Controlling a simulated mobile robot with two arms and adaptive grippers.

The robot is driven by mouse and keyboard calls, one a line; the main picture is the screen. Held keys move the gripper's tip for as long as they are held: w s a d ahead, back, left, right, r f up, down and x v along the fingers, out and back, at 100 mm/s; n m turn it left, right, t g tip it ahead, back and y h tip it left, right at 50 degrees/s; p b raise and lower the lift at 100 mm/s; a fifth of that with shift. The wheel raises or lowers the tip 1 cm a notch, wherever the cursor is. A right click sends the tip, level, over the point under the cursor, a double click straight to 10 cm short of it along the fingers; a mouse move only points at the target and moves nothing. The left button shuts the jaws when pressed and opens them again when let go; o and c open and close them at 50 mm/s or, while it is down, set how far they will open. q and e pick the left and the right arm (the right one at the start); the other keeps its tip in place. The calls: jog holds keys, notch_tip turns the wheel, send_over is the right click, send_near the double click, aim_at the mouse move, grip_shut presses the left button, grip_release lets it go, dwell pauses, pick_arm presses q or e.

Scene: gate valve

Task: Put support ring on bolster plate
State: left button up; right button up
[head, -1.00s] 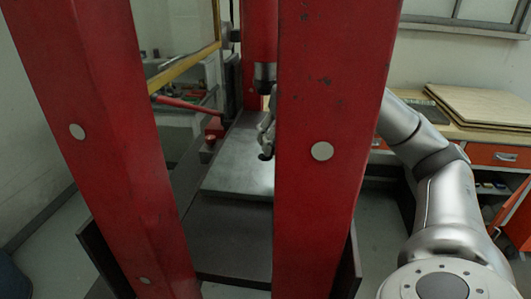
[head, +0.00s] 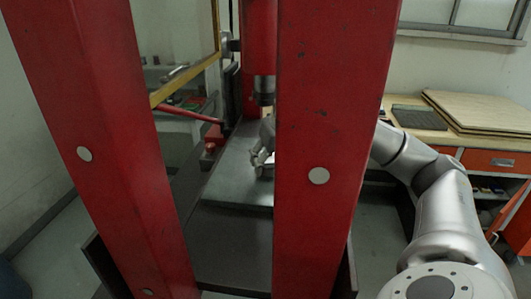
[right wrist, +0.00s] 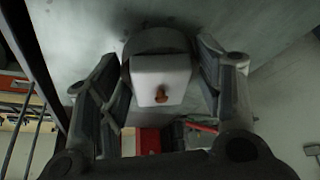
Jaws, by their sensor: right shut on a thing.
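The bolster plate (head: 232,183) is the flat grey plate between the red press columns, in the head view. My right gripper (head: 262,160) is over its right part, partly hidden by the right column. In the right wrist view, my right gripper (right wrist: 165,85) has a finger on each side of a dark grey rounded piece (right wrist: 157,40), which appears to be the support ring. A pale block (right wrist: 160,78) with a small orange-brown tip is in front of it, between the fingers. I cannot tell whether the ring touches the plate. My left gripper is not in view.
The red columns (head: 335,130) and (head: 95,130) flank the plate. The press ram (head: 264,88) hangs above it. A yellow-framed guard (head: 185,75) is at the left. A workbench with boards (head: 480,110) stands at the right. The plate's front left is clear.

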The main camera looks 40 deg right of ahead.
jog(key=shift+w+d+r+p, duration=0.2)
jog(key=shift+w+p, duration=0.25)
jog(key=shift+w, duration=0.3)
jog(key=shift+w+d+r+p, duration=0.1)
jog(key=shift+w+d+p, duration=0.3)
jog(key=shift+w, duration=0.3)
jog(key=shift+w+f, duration=0.25)
jog(key=shift+w, duration=0.05)
jog(key=shift+f+p, duration=0.4)
jog(key=shift+f, duration=0.05)
jog(key=shift+s+f, duration=0.1)
jog(key=shift+s, duration=0.05)
jog(key=shift+f, duration=0.1)
jog(key=o, duration=1.5)
